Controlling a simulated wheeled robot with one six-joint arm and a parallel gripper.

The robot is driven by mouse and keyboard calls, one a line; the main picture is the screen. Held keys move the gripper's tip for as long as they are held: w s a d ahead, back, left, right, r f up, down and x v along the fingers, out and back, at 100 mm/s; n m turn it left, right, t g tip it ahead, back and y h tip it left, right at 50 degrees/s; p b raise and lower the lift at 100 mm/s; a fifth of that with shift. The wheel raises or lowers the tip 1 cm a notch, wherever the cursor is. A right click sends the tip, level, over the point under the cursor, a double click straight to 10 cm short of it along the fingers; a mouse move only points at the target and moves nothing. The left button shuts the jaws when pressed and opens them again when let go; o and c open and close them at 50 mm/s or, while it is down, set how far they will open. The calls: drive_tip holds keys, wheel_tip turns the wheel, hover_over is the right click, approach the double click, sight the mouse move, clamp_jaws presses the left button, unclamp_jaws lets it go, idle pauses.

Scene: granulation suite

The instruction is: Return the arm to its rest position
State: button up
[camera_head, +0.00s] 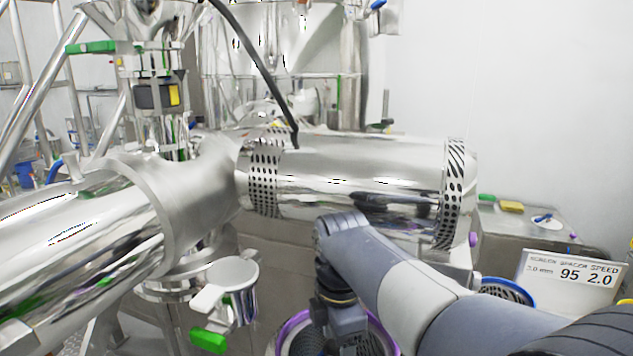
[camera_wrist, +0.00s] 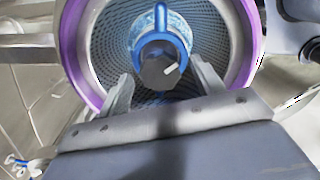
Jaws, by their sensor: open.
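My arm reaches in from the lower right of the head view and bends down at its wrist. My gripper (camera_wrist: 163,84) is open in the wrist view, its two fingers apart. Beyond the fingers is a round purple-rimmed container (camera_wrist: 77,55) with a mesh-like inside. A blue ring-shaped part (camera_wrist: 160,22) with a dark faceted piece (camera_wrist: 160,68) shows in the middle of the container, between the fingers in the picture. I cannot tell whether a finger touches it. In the head view the container's purple rim (camera_head: 290,328) shows behind my wrist, and the fingertips are hidden.
A large steel cylinder (camera_head: 350,180) with perforated bands lies behind my arm. A steel housing (camera_head: 80,235) fills the left. A speed sign (camera_head: 570,278), a blue-rimmed container (camera_head: 510,290) and a bench with a yellow block (camera_head: 511,206) stand at the right.

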wheel_tip(320, 180, up, 11)
drive_tip(key=b, duration=0.1)
wheel_tip(320, 180, down, 10)
drive_tip(key=shift+f+p, duration=0.25)
drive_tip(key=shift+p, duration=0.3)
drive_tip(key=shift+f, duration=0.25)
drive_tip(key=m, duration=1.1)
drive_tip(key=shift+m, duration=0.3)
drive_tip(key=m, duration=0.5)
drive_tip(key=shift+m, duration=0.3)
drive_tip(key=m+b, duration=0.1)
drive_tip(key=m, duration=0.4)
